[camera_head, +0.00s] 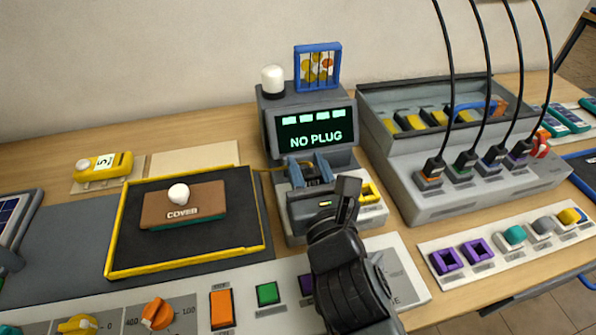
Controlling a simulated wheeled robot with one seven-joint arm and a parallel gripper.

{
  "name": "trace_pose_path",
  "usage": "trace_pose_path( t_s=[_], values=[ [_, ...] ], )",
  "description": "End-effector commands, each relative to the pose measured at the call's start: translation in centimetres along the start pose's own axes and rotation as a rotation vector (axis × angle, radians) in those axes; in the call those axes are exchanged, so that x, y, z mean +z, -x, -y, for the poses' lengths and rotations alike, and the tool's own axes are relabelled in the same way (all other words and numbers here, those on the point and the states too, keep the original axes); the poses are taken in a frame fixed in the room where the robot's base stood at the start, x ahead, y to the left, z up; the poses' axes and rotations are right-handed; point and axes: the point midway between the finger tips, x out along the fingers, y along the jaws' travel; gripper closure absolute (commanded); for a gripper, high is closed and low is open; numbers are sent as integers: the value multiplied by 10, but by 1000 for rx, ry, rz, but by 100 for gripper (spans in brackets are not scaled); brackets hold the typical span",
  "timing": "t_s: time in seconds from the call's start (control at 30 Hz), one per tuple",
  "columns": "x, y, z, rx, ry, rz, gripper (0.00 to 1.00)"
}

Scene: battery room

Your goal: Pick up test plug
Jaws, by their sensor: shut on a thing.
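My gripper (346,192), black, reaches up from the bottom over the front right of the grey tester (276,125). Its fingers look closed, and the arm and fingers hide most of what is between them. I cannot make out the test plug's outline clearly there. The tester's screen (315,131) reads "NO PLUG". Below the screen is a blue clamp (291,172) over a dark grey block (302,212) with a small yellow mark. My gripper's tips are at or just in front of this block's right side; I cannot tell whether they touch it.
A grey charger box (430,205) with several cabled plugs stands right. A yellow-edged black mat (240,215) holds a brown block marked "COVER" (165,207) on the left. Knobs and buttons line the front panel (190,305). Black cables hang above the charger box.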

Motion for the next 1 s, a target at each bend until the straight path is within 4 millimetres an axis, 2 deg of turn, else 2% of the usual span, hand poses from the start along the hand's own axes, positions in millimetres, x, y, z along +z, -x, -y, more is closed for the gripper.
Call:
trace_pose_path(
  t_s=[0.03,0.23,0.27,0.7,1.0],
  values=[
    [12,6,10,-2,-1,1,94],
    [40,27,46,3,0,0,94],
    [39,30,49,4,1,-1,94],
    [51,45,76,5,1,-2,94],
    [59,49,86,2,1,1,94]
  ],
)
